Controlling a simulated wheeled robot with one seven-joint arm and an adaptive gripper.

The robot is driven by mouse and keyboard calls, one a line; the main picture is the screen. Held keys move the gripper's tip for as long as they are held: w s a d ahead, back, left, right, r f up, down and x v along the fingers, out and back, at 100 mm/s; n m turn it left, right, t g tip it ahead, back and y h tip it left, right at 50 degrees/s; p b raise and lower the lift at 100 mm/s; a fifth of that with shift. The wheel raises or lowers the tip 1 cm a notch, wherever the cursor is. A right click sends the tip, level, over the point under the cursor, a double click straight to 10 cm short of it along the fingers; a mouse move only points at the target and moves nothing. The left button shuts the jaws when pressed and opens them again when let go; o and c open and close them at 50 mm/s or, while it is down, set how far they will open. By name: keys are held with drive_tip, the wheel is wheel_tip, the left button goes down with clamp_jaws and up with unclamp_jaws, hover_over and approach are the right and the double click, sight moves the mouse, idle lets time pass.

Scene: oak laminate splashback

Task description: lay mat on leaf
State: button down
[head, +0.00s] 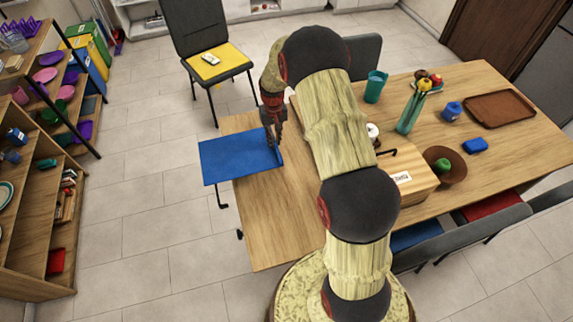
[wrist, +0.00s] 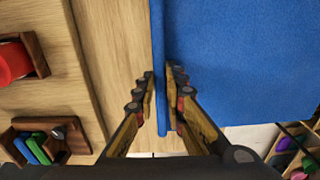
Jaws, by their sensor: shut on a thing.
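The blue mat (head: 236,158) is a flat rectangle at the left end of the table. Its right part is over the bare wooden leaf (head: 275,220); its left part sticks out past the leaf's edge above the floor. My gripper (head: 274,143) is shut on the mat's right edge. In the wrist view, my gripper's fingers (wrist: 161,72) stand on both sides of the mat's raised edge strip, and the mat (wrist: 240,60) spreads to the right. The leaf (wrist: 125,40) shows left of it. I cannot tell whether the mat touches the leaf.
A wooden box (head: 408,180) with a label stands right of my arm, near a brown bowl (head: 450,173). A chair with a yellow pad (head: 218,64) stands behind. The leaf's front part is clear.

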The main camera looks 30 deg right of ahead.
drive_tip(key=s+d+f+b, duration=0.1)
drive_tip(key=s+d+f, duration=0.3)
drive_tip(key=d, duration=0.3)
hover_over(305, 163)
drive_tip(key=f, duration=0.3)
drive_tip(key=f+b, duration=0.1)
drive_tip(key=shift+w+a+f, duration=0.15)
drive_tip(key=shift+a+f, duration=0.1)
drive_tip(key=shift+a, duration=0.05)
drive_tip(key=shift+s+d+f, duration=0.2)
drive_tip(key=shift+d+f, duration=0.15)
drive_tip(key=shift+f, duration=0.1)
drive_tip(key=shift+f+b, duration=0.45)
drive_tip(key=shift+f, duration=1.15)
drive_tip(key=shift+f, duration=0.15)
drive_tip(key=c, duration=1.8)
unclamp_jaws()
drive_tip(key=shift+c, duration=0.2)
drive_tip(key=shift+r, duration=0.2)
